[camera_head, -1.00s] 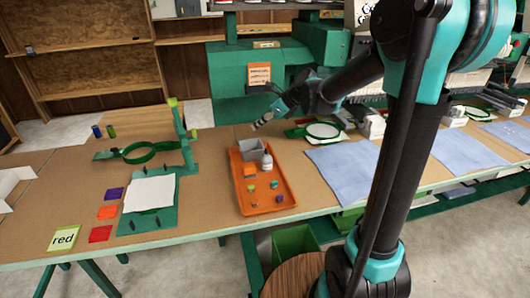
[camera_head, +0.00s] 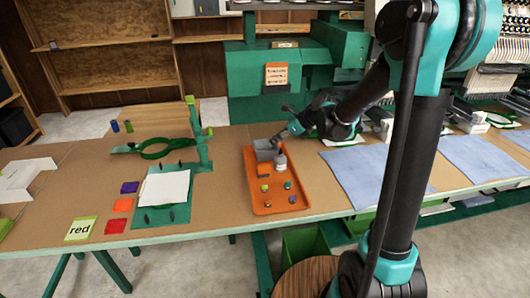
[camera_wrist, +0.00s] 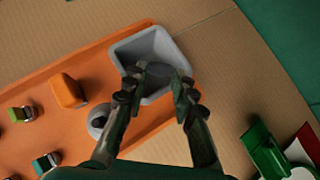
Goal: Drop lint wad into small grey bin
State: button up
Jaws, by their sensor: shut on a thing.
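The small grey bin (camera_head: 263,154) stands at the back of the orange tray (camera_head: 262,207) on the table. In the wrist view the bin (camera_wrist: 122,54) lies under and beyond my fingertips. My gripper (camera_wrist: 159,82) is shut on a dark grey lint wad (camera_wrist: 160,75), held between the fingertips over the bin's opening. The wad's lower side and how far it is above the bin floor are hidden. In the head view my gripper (camera_head: 282,138) is at the bin's right back edge, and the wad is too small to make out there.
Several small spools lie further forward. A green hoop frame (camera_head: 160,149) is to the left, blue cloths (camera_head: 358,172) to the right.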

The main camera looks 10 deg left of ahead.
jog(key=o, duration=0.7)
jog(key=v, duration=1.2)
jog(key=shift+d, duration=0.15)
